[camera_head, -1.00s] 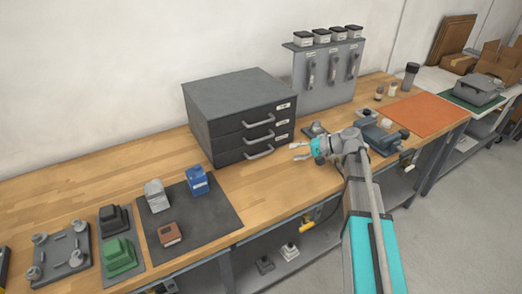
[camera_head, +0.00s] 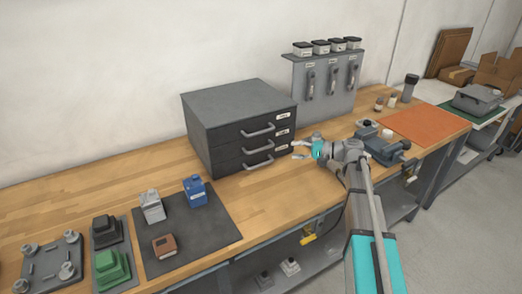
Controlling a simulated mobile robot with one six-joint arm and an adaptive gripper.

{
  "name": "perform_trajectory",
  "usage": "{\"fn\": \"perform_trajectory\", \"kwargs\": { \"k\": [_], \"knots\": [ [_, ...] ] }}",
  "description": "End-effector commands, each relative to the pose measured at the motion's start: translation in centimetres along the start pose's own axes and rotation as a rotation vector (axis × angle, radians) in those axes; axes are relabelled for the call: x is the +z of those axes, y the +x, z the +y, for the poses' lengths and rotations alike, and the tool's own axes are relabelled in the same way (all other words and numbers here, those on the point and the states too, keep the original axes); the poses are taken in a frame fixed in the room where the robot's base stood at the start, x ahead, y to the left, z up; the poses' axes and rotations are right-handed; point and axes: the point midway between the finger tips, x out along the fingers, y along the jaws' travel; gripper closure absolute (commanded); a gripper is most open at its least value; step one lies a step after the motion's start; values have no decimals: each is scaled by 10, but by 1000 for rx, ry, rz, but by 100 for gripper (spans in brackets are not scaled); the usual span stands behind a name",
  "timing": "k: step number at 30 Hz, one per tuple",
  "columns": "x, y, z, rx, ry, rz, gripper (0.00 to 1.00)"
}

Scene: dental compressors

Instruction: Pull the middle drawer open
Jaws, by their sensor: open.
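A dark grey drawer cabinet (camera_head: 241,125) with three stacked drawers stands on the wooden bench, left of my arm. The middle drawer (camera_head: 238,152) looks flush with the others. Its pale bar handle (camera_head: 258,146) is free, between the top handle (camera_head: 258,131) and the bottom handle (camera_head: 258,161). My gripper (camera_head: 299,150) is open and empty, just right of the cabinet front at about the height of the middle handle. Its fingers point left. They look apart from the handle, but the exact depth gap is hard to tell.
A grey vise (camera_head: 382,148) sits on the bench right of my arm. A dark mat (camera_head: 208,228) with several small blocks lies front left. An upright tool panel (camera_head: 327,85) stands behind. Bare bench (camera_head: 262,188) lies before the cabinet.

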Motion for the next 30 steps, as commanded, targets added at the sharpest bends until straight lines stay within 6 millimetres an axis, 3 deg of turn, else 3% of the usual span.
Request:
{"fn": "perform_trajectory", "kwargs": {
  "k": [8,24,30],
  "knots": [
    [0,30,1,1,0,-2,49],
    [0,110,1,1,-1,-4,49],
    [0,127,1,1,0,-2,49]
  ]
}}
